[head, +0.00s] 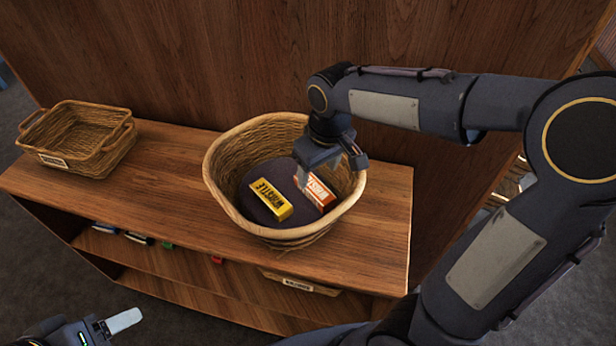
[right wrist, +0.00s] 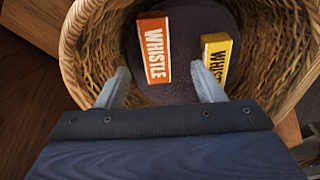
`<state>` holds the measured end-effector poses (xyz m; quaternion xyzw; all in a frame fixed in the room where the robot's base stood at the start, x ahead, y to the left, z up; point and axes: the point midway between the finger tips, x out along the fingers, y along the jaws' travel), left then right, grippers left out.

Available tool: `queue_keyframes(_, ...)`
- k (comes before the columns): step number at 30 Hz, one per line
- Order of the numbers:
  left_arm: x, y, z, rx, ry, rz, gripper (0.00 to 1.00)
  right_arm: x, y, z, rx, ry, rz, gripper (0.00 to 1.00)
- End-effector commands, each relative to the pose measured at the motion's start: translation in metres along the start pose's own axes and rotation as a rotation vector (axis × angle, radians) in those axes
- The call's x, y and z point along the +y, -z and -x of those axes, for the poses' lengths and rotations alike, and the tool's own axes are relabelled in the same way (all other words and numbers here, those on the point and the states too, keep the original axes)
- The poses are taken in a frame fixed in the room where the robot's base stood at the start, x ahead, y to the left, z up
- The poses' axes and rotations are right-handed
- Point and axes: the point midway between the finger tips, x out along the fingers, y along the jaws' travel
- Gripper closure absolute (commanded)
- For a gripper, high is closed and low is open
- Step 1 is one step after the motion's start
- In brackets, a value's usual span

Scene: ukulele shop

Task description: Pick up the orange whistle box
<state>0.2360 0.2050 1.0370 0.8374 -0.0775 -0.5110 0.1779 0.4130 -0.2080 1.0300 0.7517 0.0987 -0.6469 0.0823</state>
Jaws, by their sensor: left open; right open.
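The orange whistle box (head: 318,192) lies in the round wicker basket (head: 214,176) on the shelf top, on the dark basket bottom. It is orange and white with "WHISTLE" on it. A yellow whistle box (head: 270,199) lies to its left in the head view. My right gripper (head: 332,175) is open, pointing down into the basket, above and partly in front of the orange box. In the right wrist view the orange box (right wrist: 154,50) shows beyond and between the open fingers, the yellow box (right wrist: 216,55) near the right finger. My left gripper (head: 120,322) is low at the left, partly cut off.
An empty-looking rectangular wicker basket (head: 110,153) stands at the left end of the wooden shelf top (head: 165,180). A wooden back panel (head: 200,60) rises behind. The round basket's rim surrounds my right gripper. Lower shelves hold small items.

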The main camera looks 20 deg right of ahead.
Motion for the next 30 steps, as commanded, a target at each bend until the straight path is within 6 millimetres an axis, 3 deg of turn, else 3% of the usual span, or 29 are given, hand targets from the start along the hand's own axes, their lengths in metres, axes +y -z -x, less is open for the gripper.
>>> queue_keyframes(16, 0.002, 0.003, 0.005, 0.001, 0.0, 0.0, 0.34, 0.007, 0.006, -0.069, -0.006, -0.003, 0.004, 0.38)
queue_keyframes(26, 0.002, 0.003, 0.005, 0.001, 0.0, 0.0, 0.34, 0.007, 0.007, -0.076, -0.002, -0.002, 0.003, 0.38)
queue_keyframes(30, 0.002, 0.003, 0.005, 0.001, 0.0, 0.0, 0.34, 0.007, 0.007, -0.076, -0.002, -0.002, 0.003, 0.56)
